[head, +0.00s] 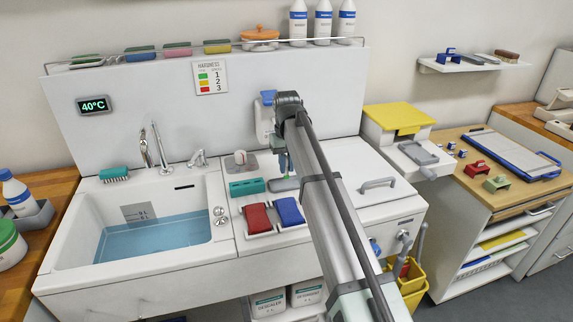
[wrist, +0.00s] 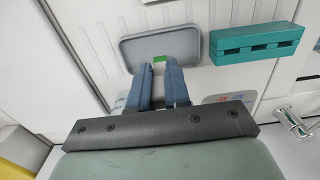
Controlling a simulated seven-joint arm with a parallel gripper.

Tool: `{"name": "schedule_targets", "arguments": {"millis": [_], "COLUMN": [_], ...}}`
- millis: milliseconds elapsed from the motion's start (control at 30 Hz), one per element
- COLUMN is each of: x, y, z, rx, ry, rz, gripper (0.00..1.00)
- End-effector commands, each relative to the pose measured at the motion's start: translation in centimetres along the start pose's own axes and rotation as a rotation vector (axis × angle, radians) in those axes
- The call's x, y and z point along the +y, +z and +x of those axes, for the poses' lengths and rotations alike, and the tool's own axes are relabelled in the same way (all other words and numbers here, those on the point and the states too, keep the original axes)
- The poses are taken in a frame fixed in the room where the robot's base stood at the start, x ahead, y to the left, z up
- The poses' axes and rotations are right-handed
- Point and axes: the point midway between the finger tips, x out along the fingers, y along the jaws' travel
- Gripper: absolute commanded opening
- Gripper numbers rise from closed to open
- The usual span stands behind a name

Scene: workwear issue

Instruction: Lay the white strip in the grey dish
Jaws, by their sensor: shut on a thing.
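The grey dish (head: 284,184) is a shallow rounded tray on the white counter right of the sink; it also shows in the wrist view (wrist: 133,52). My gripper (head: 283,172) is above the dish, fingers pointing down. In the wrist view its blue fingers (wrist: 159,64) are close together over the dish's near edge.
A teal slotted block (head: 247,187) stands beside the dish. Red (head: 257,218) and blue (head: 289,212) pads lie in front. The water-filled sink (head: 155,235) is left. A colour chart (head: 210,77) hangs behind. A yellow-lidded box (head: 399,117) stands at right.

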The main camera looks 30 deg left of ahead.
Motion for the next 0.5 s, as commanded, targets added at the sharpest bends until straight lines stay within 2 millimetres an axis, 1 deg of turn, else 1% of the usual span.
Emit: {"name": "schedule_targets", "arguments": {"millis": [167, 500], "x": [0.0, 0.0], "y": [0.0, 0.02], "z": [0.04, 0.87], "rx": [0.0, -0.001], "ry": [0.0, 0.0], "rz": [0.0, 0.0], "gripper": [0.0, 0.0]}}
